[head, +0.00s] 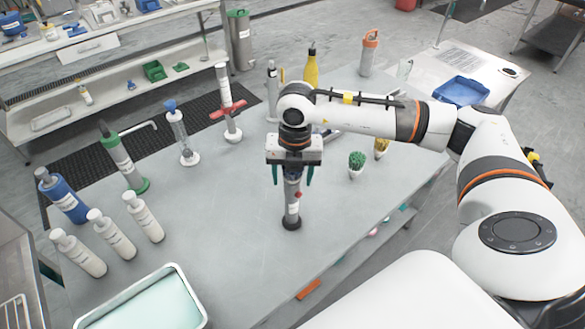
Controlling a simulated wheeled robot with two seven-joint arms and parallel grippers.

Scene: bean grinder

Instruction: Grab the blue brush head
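My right gripper (292,175) points down over the table, its two teal-tipped fingers apart on either side of a grey upright cylinder (292,206) with a red button. A gap shows between each finger and the cylinder, so the gripper looks open. I cannot clearly make out a blue brush head. A green brush head (357,159) stands upright to the right of the gripper, and a yellow one (381,144) is behind it, partly hidden by my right arm. Small items behind the arm are partly covered. My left gripper is not in view.
The grey table (235,240) is clear in front of the cylinder. Several bottles stand at the left, with a blue-topped dispenser (178,130) and a red-handled tool (228,110) behind. A yellow bottle (311,68) is behind the arm. A blue tray (461,90) lies at the right.

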